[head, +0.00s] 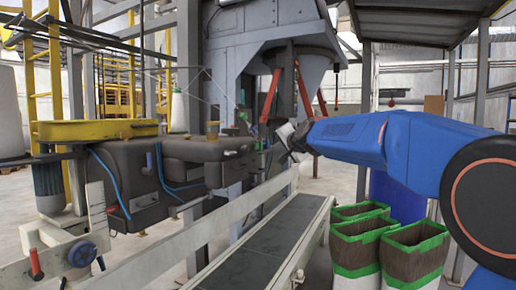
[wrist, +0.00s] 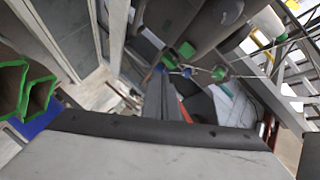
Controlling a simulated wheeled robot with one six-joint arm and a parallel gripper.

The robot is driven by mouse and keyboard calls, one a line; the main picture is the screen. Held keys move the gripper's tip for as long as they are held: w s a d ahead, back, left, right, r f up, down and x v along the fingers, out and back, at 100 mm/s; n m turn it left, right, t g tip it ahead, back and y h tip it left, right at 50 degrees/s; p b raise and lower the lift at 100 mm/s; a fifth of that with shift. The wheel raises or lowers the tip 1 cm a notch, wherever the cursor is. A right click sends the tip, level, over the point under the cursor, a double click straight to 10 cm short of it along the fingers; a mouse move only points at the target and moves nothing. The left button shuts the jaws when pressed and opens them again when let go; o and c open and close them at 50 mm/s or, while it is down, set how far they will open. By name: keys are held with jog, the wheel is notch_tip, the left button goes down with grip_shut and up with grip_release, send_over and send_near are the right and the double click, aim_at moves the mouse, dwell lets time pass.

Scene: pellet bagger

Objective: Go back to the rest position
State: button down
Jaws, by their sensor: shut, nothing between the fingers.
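My blue arm reaches in from the right in the head view. My gripper (head: 290,138) is at its far end, small and partly hidden by the arm, with no held object visible. It appears in front of the grey hopper's (head: 255,48) lower spout and red struts, above the conveyor (head: 268,240). I cannot tell its exact gap to the spout.
Open brown bags with green rims (head: 385,238) stand right of the conveyor, below my arm; they also show at left in the wrist view (wrist: 38,92). A dark sealing machine with a yellow top (head: 95,131) stands left. A metal rail (head: 190,243) runs along the conveyor.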

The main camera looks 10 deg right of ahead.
jog(key=shift+s+d, duration=0.5)
jog(key=shift+d, duration=0.15)
jog(key=s+d+f+n+g+h, duration=0.1)
jog(key=s+f+n+g, duration=0.2)
jog(key=s+f, duration=0.9)
jog(key=s+d+f+n+g, duration=0.2)
jog(key=s+f, duration=1)
jog(key=s, duration=1.2)
jog(key=s+d+f+n+g+h, duration=0.1)
jog(key=s+f+n+g, duration=0.3)
jog(key=s+f, duration=0.8)
jog(key=s+d+g, duration=0.1)
jog(key=s, duration=0.4)
jog(key=shift+s+f+n+h, duration=0.3)
jog(key=shift+s+f, duration=0.1)
jog(key=shift+d, duration=0.1)
